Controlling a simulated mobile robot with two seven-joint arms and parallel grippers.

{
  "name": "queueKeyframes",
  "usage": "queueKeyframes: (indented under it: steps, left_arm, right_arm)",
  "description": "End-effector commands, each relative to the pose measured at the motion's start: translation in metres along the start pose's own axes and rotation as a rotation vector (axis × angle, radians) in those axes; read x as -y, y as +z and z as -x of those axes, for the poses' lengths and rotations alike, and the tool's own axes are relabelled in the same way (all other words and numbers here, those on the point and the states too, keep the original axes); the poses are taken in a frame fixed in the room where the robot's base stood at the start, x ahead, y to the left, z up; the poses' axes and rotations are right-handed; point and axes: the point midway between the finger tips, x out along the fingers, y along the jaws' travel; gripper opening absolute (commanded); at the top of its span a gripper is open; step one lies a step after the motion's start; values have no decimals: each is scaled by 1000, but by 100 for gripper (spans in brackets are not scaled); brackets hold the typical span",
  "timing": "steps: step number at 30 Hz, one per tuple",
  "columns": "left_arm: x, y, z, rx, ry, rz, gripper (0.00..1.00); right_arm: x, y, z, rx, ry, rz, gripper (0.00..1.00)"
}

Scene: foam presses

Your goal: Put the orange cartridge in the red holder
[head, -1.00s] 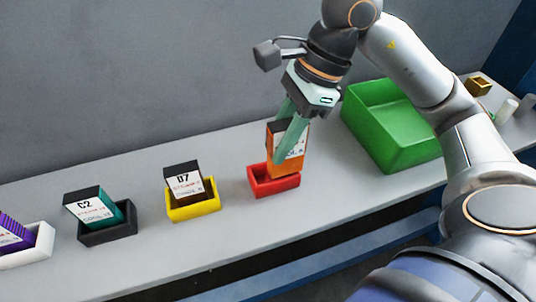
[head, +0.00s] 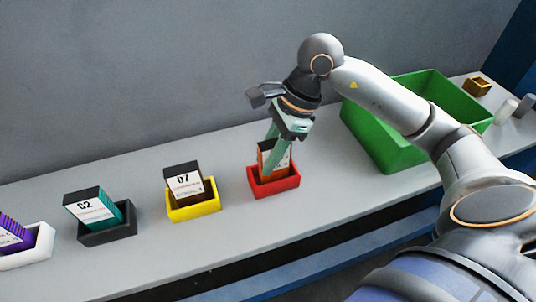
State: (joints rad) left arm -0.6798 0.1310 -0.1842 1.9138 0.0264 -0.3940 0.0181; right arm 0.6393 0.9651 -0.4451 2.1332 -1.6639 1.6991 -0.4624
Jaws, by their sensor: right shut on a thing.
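The orange cartridge (head: 266,164) has a dark top and a white label. It stands with its lower part inside the red holder (head: 276,188), leaning slightly. The red holder is a small open box on the grey shelf. My right gripper (head: 275,151) comes down from above and is shut on the upper part of the orange cartridge. Its green fingers hide part of the cartridge's face. Whether the cartridge touches the holder's floor cannot be seen. My left gripper does not show.
A yellow holder (head: 194,212) with a brown cartridge (head: 184,182), a black holder (head: 107,235) with a teal cartridge (head: 93,207) and a white holder (head: 32,258) with a purple cartridge (head: 14,234) stand to the left. A large green bin (head: 385,150) stands close on the right.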

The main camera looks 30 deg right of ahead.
Motion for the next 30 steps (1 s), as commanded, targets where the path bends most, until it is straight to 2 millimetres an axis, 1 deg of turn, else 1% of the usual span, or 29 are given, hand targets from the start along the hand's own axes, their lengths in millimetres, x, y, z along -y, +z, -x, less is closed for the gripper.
queueKeyframes:
  steps: [5,6,13,20,23,24,26,29,30]
  left_arm:
    - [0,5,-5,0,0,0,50]
    - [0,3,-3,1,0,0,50]
    - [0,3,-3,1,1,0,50]
    - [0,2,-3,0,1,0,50]
    - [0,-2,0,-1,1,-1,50]
    - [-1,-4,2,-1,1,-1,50]
    - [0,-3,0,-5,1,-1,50]
    - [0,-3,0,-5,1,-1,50]
    - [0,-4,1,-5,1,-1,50]
  right_arm:
    - [0,-2,-6,0,0,0,0]
    - [0,-2,-4,0,1,0,32]
    - [0,-1,-3,0,1,0,57]
    - [0,-1,-3,0,1,0,57]
    - [0,0,1,0,1,0,57]
    - [0,2,4,0,1,0,57]
    - [1,0,11,-1,-3,0,57]
    - [1,0,31,-1,-6,1,57]
    - [1,0,40,0,-7,0,57]
